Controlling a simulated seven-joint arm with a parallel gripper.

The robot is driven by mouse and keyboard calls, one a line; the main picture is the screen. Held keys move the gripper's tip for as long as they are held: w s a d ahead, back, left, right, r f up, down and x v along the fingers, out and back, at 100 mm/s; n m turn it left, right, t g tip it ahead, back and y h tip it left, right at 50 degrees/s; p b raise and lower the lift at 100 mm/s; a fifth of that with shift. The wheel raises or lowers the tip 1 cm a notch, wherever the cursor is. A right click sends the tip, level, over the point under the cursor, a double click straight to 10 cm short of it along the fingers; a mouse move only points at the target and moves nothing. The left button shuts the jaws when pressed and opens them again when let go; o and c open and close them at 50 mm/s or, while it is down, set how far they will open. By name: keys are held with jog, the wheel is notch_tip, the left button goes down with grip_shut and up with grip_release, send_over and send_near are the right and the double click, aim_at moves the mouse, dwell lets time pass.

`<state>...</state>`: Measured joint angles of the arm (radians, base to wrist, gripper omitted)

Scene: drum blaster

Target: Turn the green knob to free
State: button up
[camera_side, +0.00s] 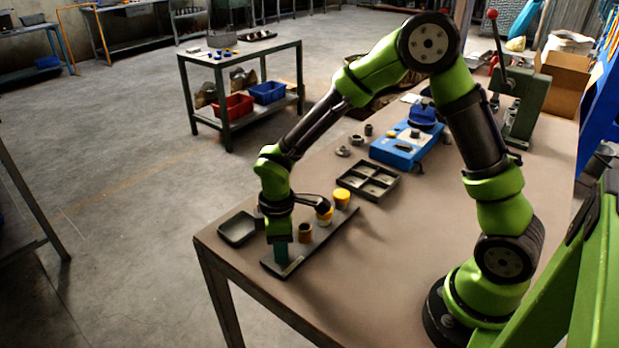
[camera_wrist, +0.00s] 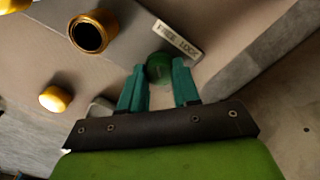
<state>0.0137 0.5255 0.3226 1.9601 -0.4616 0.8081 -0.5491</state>
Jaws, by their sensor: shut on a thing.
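The green knob (camera_wrist: 158,67) sits at the end of a dark grey panel (camera_wrist: 125,48), beside a white label (camera_wrist: 177,40) reading FREE and LOCK. My gripper (camera_wrist: 158,78) has its teal fingers shut on the knob, one on each side. I see no pointer on the knob, so its setting cannot be told. In the side view my gripper (camera_side: 280,252) points down at the near end of the panel (camera_side: 341,226), and the knob is hidden by the fingers there.
On the panel stand a brown hollow cylinder (camera_side: 305,232) and yellow-topped pieces (camera_side: 341,198). A dark tray (camera_side: 238,229) lies to the left and a divided tray (camera_side: 368,180) behind. A blue box (camera_side: 404,149) stands further back. The table front right is clear.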

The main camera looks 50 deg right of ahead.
jog(key=o, duration=1.1)
jog(key=shift+c, duration=0.2)
notch_tip(320, 180, up, 17)
jog(key=s+d+r+m+t+y, duration=0.1)
jog(key=s+d+r+m+t, duration=0.1)
jog(key=s+m, duration=0.4)
jog(key=s+d+r+m+t+y, duration=0.1)
jog(key=s+d+r+m+t, duration=0.2)
jog(key=s+m, duration=0.4)
jog(key=shift+s+d+r+t, duration=0.2)
jog(key=shift+s+d+t, duration=0.35)
jog(key=shift+d+t, duration=0.4)
